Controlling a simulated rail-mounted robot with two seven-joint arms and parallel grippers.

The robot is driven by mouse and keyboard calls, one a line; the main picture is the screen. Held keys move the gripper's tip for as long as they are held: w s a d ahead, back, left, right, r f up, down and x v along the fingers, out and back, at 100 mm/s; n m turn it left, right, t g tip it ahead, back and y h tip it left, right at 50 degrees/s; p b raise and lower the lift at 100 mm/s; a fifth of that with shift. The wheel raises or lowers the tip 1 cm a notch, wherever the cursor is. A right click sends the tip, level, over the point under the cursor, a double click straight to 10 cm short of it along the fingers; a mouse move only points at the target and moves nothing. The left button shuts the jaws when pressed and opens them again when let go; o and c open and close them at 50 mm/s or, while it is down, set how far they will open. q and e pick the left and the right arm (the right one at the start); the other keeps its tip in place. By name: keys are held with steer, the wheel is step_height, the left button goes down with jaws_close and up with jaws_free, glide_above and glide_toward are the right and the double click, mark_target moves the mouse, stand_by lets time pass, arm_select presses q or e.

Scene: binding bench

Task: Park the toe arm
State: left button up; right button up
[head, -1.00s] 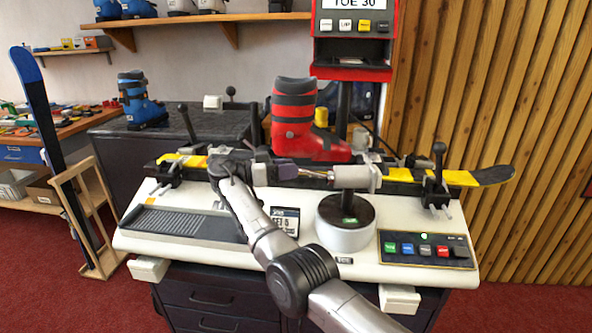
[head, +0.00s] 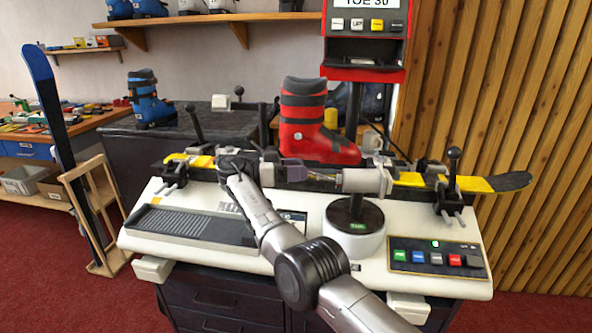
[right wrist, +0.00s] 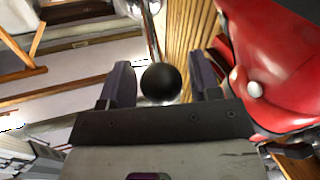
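The toe arm (head: 362,181) is a silver cylinder with a thin rod, above a round white base (head: 355,240) with a black top, in front of the ski. The rod reaches left towards my right gripper (head: 295,172). In the right wrist view, my right gripper (right wrist: 163,85) has its two dark fingers apart. A black ball knob (right wrist: 160,82) on a metal rod shows between them, with a visible gap on each side. I cannot tell how deep the knob sits. My left gripper is not in view.
A red boot (head: 305,125) stands on the ski (head: 478,183) just behind my gripper. Clamp levers (head: 452,165) rise at both ends. A red display unit (head: 364,45) stands above, and a button panel (head: 435,257) lies at the front right.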

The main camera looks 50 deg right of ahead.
steer(key=shift+o, duration=0.5)
steer(key=shift+w+a+r, duration=0.1)
step_height(320, 180, up, 4)
steer(key=shift+r+p, duration=0.15)
steer(key=shift+p, duration=0.85)
steer(key=shift+s+d, duration=0.25)
steer(key=shift+d, duration=0.05)
steer(key=shift+s+d+r, duration=0.1)
steer(key=shift+s, duration=0.15)
steer(key=s+d+r+p, duration=0.1)
steer(key=s+r, duration=0.2)
steer(key=s, duration=0.2)
steer(key=s+d+r+p, duration=0.1)
steer(key=s+d+r, duration=0.1)
steer(key=s, duration=0.3)
steer(key=shift+d+r, duration=0.25)
steer(key=shift+r, duration=0.4)
